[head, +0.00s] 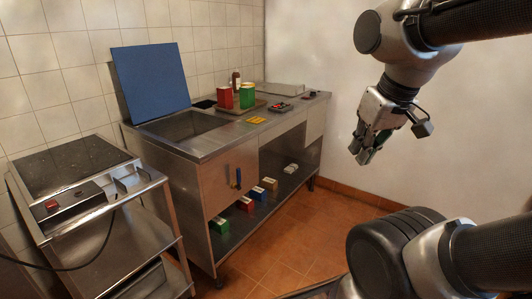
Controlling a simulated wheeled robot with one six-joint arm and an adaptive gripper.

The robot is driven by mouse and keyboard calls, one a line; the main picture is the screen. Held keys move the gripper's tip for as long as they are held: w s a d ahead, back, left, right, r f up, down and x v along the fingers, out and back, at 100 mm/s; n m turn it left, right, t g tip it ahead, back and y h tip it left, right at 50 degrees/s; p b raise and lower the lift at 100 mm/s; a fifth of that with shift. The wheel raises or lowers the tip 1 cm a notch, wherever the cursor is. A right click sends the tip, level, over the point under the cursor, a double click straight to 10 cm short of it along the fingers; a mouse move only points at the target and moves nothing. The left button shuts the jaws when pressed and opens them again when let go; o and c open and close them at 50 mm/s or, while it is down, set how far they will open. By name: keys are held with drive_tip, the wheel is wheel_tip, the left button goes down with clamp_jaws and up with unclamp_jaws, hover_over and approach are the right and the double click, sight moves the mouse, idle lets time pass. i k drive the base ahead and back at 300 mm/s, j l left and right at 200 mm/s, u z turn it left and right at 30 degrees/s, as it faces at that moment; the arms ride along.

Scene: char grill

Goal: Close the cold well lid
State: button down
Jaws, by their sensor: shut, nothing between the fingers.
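The cold well lid is likely the flat blue panel (151,80), which stands up and leans slightly back against the tiled wall. In front of its lower edge is an open rectangular well (184,126) sunk in the steel counter. My gripper (366,152) hangs in the air at the upper right, pointing down, shut and empty. It is well to the right of the panel and the counter and touches neither.
Red and green cans (225,97) stand on a tray right of the well. Several small boxes (247,204) lie on the lower shelf. A grill (74,166) on a steel cart stands at the left. Tiled floor (300,232) is free in front of the counter.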

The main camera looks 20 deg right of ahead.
sight(152, 78)
drive_tip(key=j+z, duration=0.25)
drive_tip(key=i+l, duration=0.4)
drive_tip(key=i, duration=0.15)
drive_tip(key=i+l, duration=0.35)
drive_tip(key=i, duration=0.2)
drive_tip(key=i+l, duration=0.4)
drive_tip(key=i, duration=0.15)
drive_tip(key=i+l, duration=0.35)
drive_tip(key=i, duration=0.25)
